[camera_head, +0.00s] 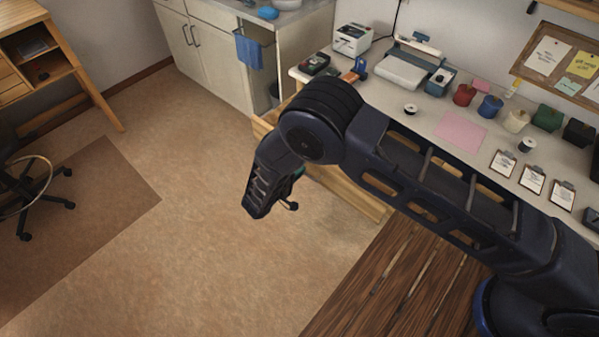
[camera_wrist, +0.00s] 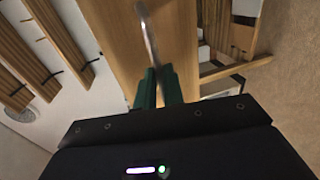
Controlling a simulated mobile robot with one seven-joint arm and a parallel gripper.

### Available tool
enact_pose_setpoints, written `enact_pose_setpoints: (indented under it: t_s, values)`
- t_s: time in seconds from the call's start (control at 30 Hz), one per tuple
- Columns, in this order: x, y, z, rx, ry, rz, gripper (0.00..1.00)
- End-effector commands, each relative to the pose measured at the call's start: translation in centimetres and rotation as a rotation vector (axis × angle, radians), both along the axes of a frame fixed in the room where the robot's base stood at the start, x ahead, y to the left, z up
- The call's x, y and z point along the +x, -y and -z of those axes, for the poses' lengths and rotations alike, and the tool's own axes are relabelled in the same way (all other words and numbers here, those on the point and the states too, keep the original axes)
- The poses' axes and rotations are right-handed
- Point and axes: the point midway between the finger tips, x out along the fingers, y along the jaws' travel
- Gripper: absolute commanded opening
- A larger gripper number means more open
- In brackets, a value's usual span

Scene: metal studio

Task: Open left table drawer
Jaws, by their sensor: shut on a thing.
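The wooden drawer front (camera_wrist: 115,35) fills the upper middle of the wrist view, with a thin metal bar handle (camera_wrist: 148,35) across it. My gripper's green fingers (camera_wrist: 158,88) are closed around the lower end of this handle. In the head view, my gripper (camera_head: 290,190) is low in front of the wooden drawer unit (camera_head: 345,190) under the white table (camera_head: 425,118). My arm hides much of the unit and the handle there. I cannot tell how far the drawer stands out.
Cups, clipboards and a printer (camera_head: 352,39) stand on the white table. A sink cabinet (camera_head: 210,45) with a blue towel (camera_head: 249,52) is behind. A slatted wooden surface (camera_head: 400,290) lies below my arm. The floor (camera_head: 150,240) to the left is open, up to a chair (camera_head: 35,190).

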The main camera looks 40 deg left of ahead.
Motion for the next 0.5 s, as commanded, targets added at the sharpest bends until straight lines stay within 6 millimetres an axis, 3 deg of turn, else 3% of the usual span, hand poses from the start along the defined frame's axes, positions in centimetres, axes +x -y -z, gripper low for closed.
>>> enact_pose_setpoints:
  t_s: [0.03, 0.13, 0.5]
  values:
    - [-0.02, 0.03, 0.08, -0.001, -0.001, 0.000, 0.12]
    - [0.01, 0.03, 0.07, -0.001, -0.001, 0.000, 0.31]
    - [-0.38, -0.02, -0.06, 0.000, -0.001, -0.001, 0.32]
